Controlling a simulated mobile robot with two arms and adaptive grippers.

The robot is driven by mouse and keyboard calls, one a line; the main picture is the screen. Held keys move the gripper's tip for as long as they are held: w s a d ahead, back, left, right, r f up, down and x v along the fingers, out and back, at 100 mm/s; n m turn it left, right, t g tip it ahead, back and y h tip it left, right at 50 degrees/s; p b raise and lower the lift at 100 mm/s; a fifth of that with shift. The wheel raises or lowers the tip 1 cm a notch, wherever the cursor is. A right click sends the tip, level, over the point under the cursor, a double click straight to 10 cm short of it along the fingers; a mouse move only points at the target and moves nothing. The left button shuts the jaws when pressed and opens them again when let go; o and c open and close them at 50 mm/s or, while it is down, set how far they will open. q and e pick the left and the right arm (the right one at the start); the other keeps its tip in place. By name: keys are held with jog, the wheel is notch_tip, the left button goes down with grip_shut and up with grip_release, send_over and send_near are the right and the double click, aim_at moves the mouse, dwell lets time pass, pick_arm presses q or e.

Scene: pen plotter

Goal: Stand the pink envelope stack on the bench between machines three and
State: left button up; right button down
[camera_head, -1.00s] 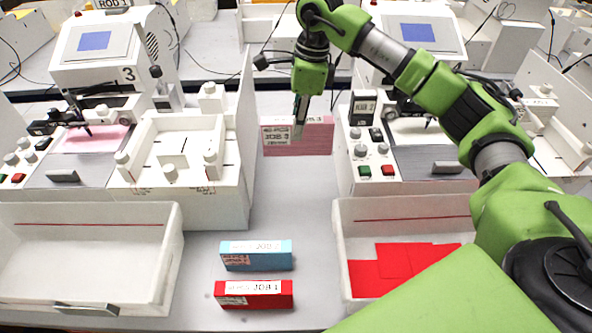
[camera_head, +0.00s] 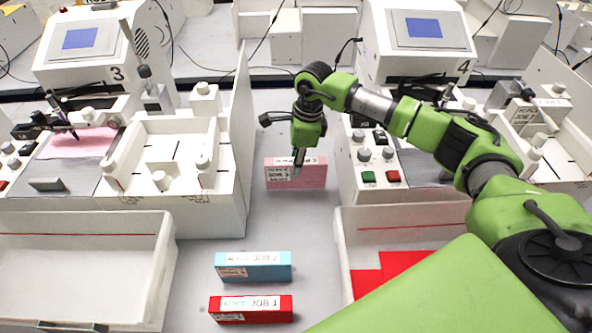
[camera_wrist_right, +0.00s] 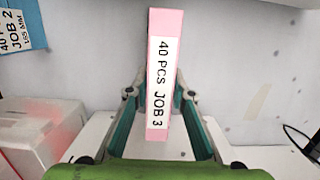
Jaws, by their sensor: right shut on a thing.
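The pink envelope stack (camera_head: 311,177), labelled "40 PCS JOB 3", stands upright on the grey bench between machine three (camera_head: 92,55) on the left and machine four (camera_head: 418,40) on the right. My right gripper (camera_head: 298,168) is over the stack, pointing down. In the right wrist view the stack (camera_wrist_right: 158,80) sits between the two fingers, which are shut on it. Whether its base touches the bench I cannot tell for certain. My left gripper is not in view.
A blue JOB 2 stack (camera_head: 253,267) and a red JOB 1 stack (camera_head: 251,309) stand nearer on the bench (camera_head: 315,235). White trays flank them: an empty left one (camera_head: 150,262) and a right one (camera_head: 405,216) with red envelopes. Tall machine walls border the gap.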

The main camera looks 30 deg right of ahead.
notch_tip(320, 180, down, 3)
jog(key=shift+r+p, duration=0.2)
jog(key=shift+p, duration=0.1)
jog(key=shift+f, duration=0.3)
jog(key=shift+f, duration=0.1)
jog(key=c, duration=2.2)
grip_release()
jog(key=shift+f, duration=0.1)
jog(key=o, duration=0.4)
jog(key=shift+o, duration=0.2)
